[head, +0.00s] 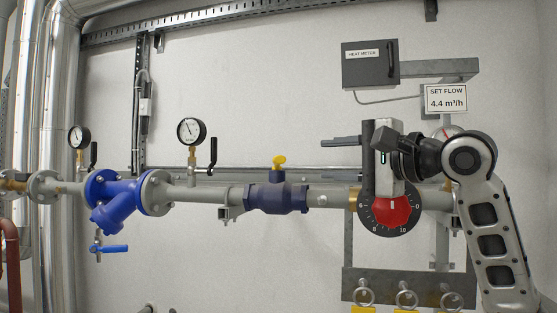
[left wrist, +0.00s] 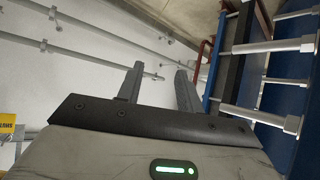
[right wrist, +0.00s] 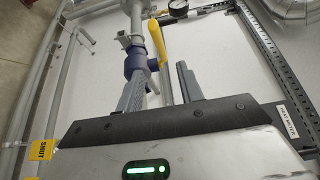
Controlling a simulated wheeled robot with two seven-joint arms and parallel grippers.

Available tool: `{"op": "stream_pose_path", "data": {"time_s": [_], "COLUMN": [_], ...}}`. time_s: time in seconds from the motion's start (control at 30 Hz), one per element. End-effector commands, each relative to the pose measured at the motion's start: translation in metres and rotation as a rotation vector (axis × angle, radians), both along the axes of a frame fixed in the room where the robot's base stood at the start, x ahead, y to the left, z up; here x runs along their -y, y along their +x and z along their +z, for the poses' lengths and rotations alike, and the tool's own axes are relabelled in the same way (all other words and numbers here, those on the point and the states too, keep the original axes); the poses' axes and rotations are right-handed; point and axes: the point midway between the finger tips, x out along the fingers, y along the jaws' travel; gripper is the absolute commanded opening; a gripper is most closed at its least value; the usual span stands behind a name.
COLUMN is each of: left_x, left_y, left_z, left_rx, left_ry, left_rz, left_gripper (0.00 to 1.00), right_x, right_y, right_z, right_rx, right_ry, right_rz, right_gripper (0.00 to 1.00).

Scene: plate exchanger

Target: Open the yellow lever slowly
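The yellow lever (head: 279,161) sits on top of the blue valve (head: 277,197) in the horizontal pipe. In the head view it looks short, as if seen nearly end-on. In the right wrist view the lever (right wrist: 157,40) shows as a long handle beside the blue valve (right wrist: 140,64), beyond the fingertips. My right gripper (head: 343,158) is to the right of the lever, apart from it, with its fingers pointing left. Its fingers (right wrist: 157,82) are spread and hold nothing. My left gripper shows only in the left wrist view (left wrist: 158,82), open and empty, away from the lever.
A red dial knob (head: 388,212) on a black scale lies just below my right gripper. A pressure gauge (head: 191,131) with a black handle stands left of the lever. The heat meter box (head: 370,64) is above.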

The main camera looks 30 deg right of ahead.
Motion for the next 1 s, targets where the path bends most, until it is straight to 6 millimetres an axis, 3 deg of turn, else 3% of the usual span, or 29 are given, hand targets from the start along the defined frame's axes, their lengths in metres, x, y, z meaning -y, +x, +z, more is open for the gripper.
{"op": "stream_pose_path", "data": {"time_s": [0.5, 0.7, 1.0], "left_x": [-0.006, -0.010, -0.010], "left_y": [-0.007, -0.005, -0.002], "left_z": [0.015, 0.016, 0.017], "left_rx": [-0.025, -0.023, -0.016], "left_ry": [0.014, 0.020, 0.021], "left_rz": [0.015, 0.021, 0.023], "left_gripper": [0.36, 0.36, 0.36], "right_x": [-0.035, -0.041, -0.042], "right_y": [0.103, 0.122, 0.126], "right_z": [0.002, 0.001, 0.000], "right_rx": [-0.002, 0.001, 0.000], "right_ry": [-0.001, -0.002, -0.003], "right_rz": [0.002, 0.000, 0.000], "right_gripper": [0.37, 0.37, 0.37]}}
